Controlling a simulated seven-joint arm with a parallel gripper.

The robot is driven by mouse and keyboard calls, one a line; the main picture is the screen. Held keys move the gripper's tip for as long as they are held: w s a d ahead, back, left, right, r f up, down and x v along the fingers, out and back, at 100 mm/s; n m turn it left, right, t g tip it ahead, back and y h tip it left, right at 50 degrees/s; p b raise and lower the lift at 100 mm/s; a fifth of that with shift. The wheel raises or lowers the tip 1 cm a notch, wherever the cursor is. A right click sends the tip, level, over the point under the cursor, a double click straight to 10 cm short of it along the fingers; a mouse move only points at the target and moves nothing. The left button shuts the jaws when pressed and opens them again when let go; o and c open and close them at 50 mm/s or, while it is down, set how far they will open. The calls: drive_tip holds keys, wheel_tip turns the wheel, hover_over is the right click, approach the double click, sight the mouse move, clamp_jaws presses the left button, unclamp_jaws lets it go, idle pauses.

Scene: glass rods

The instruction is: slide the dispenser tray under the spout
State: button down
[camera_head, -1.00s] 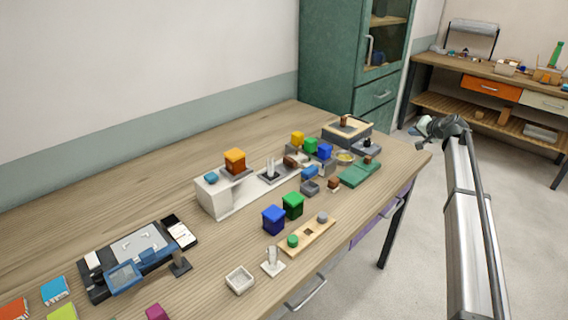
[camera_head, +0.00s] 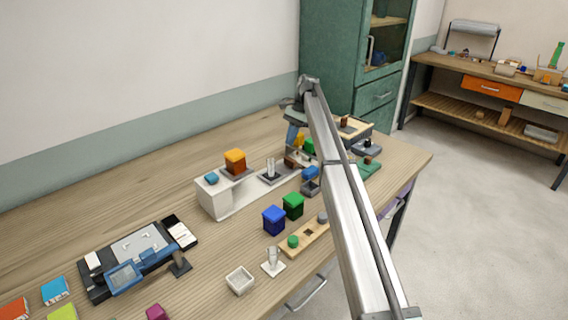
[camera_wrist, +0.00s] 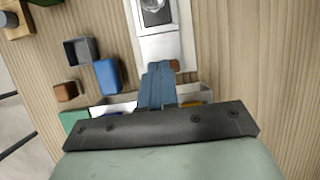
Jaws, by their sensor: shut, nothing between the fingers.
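The white dispenser (camera_head: 217,197) stands mid-table with an orange block on top; I cannot make out its spout. To its right a pale tray with a dark square recess (camera_head: 277,177) holds a clear glass piece (camera_head: 270,167). The wrist view shows this tray (camera_wrist: 160,47) at the top, with the glass in its recess and a small brown knob (camera_wrist: 175,65) at its near end. My gripper (camera_head: 289,147) is over that end. Its blue fingers (camera_wrist: 158,68) are shut and empty, with the tips right beside the knob. I cannot tell whether they touch it.
Blue (camera_head: 274,220) and green (camera_head: 293,205) blocks stand in front of the tray. A wooden strip (camera_head: 304,239) lies nearer the front edge. The wrist view shows a grey open box (camera_wrist: 81,51) and a blue block (camera_wrist: 108,77) left of my fingers. Bare wood lies behind the dispenser.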

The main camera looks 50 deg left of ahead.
sight(281, 171)
drive_tip(key=shift+s+f, duration=0.2)
drive_tip(key=shift+f, duration=0.4)
drive_tip(key=x, duration=0.9)
drive_tip(key=shift+d+f, duration=0.1)
drive_tip(key=shift+w, duration=0.1)
drive_tip(key=s, duration=1.2)
